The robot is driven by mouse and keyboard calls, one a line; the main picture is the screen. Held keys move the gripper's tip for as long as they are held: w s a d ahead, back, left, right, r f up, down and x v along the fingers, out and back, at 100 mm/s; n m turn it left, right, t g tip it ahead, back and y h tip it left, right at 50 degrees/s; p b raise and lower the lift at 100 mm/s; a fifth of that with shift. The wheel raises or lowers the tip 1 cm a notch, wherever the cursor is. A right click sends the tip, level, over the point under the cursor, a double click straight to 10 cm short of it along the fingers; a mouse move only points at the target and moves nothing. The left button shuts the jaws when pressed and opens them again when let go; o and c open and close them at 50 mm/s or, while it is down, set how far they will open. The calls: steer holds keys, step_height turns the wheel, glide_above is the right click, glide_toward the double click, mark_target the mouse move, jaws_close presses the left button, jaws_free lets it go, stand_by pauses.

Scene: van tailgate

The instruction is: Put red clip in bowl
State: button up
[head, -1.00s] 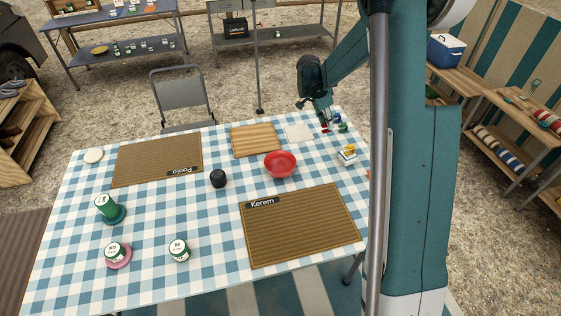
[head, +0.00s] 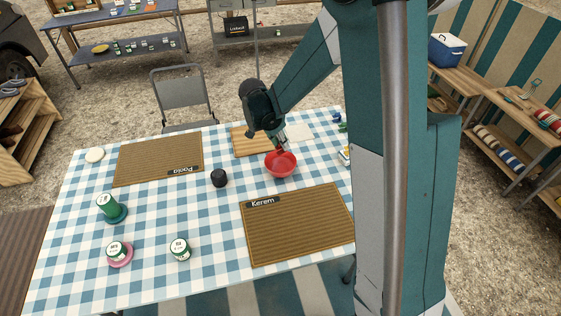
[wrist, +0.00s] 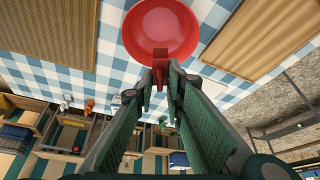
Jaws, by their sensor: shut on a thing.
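The red clip (wrist: 160,62) is held between the fingertips of my gripper (wrist: 161,72) in the wrist view. My gripper is shut on it. The red bowl (wrist: 158,22) lies just beyond the clip in that view, and the clip overlaps its near edge. In the head view my gripper (head: 283,146) is at the back rim of the red bowl (head: 281,168), which stands on the checked table. The clip is too small to make out in the head view. I cannot tell its exact height over the bowl.
A wooden board (head: 243,142) and a white cloth (head: 299,132) lie behind the bowl. A black round thing (head: 219,178) stands left of it. The brown Kerem mat (head: 297,226) lies in front. Small coloured items (head: 341,126) are at the right edge, partly hidden by my arm.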

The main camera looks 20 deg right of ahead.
mark_target(281, 152)
steer(key=shift+s+a, duration=0.1)
steer(key=shift+a, duration=0.05)
steer(key=shift+f+b, duration=0.75)
steer(key=shift+f, duration=2.4)
steer(key=shift+f+b, duration=0.45)
steer(key=shift+f, duration=1.4)
steer(key=shift+f, duration=0.15)
steer(key=shift+o, duration=1.4)
steer(key=o, duration=0.4)
